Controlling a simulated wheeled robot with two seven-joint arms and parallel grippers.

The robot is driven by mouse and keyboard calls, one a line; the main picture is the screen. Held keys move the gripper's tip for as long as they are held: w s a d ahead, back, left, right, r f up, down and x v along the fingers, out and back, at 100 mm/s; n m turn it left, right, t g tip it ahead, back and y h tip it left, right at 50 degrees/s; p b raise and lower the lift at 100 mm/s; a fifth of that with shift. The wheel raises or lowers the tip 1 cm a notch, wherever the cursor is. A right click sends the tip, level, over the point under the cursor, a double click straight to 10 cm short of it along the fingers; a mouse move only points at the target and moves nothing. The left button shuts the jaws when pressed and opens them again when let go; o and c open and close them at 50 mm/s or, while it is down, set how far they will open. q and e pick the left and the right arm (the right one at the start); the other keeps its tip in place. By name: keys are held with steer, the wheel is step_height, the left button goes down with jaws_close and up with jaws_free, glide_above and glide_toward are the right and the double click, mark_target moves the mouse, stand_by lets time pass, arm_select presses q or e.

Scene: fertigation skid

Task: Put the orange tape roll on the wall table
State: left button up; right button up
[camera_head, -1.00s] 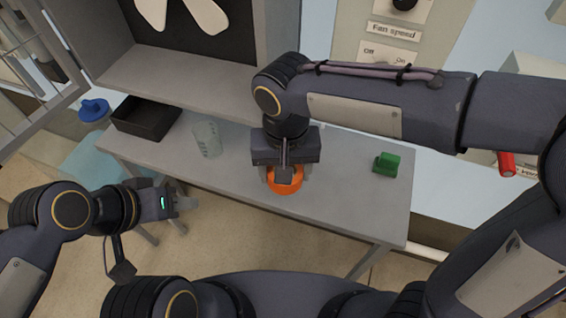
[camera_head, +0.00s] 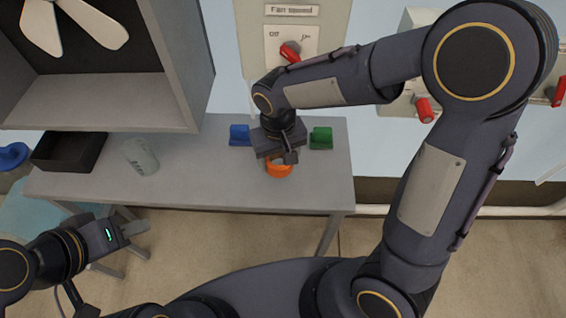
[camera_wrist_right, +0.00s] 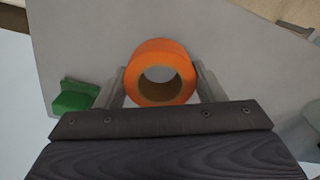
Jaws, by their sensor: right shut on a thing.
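The orange tape roll (camera_head: 279,170) is held in my right gripper (camera_head: 281,160), over the grey wall table (camera_head: 215,184). The right wrist view shows the tape roll (camera_wrist_right: 161,72) between the two fingers, its hole facing the camera, with the table surface (camera_wrist_right: 90,40) behind it. I cannot tell whether the roll touches the table top. My left gripper (camera_head: 132,230) is empty, low in front of the table's left part; its finger opening is not clear.
On the table are a blue object (camera_head: 240,135), a green object (camera_head: 321,138), a translucent cup (camera_head: 141,156) and a black tray (camera_head: 69,151). A cabinet (camera_head: 110,102) overhangs the back left. A panel with a red switch (camera_head: 290,51) is behind. The table's front right is clear.

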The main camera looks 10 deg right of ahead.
mark_target(283, 166)
steer(key=shift+w+d+f, duration=0.25)
steer(key=shift+d+f, duration=0.15)
steer(key=shift+f, duration=0.15)
steer(key=shift+w+d+f, duration=0.1)
steer(key=shift+d+f, duration=0.05)
steer(key=shift+f, duration=0.8)
steer(key=shift+w+d+f, duration=0.1)
steer(key=shift+f, duration=0.8)
steer(key=shift+f+b, duration=0.2)
steer(key=shift+b, duration=0.1)
steer(key=o, duration=1)
steer(key=shift+r, duration=0.15)
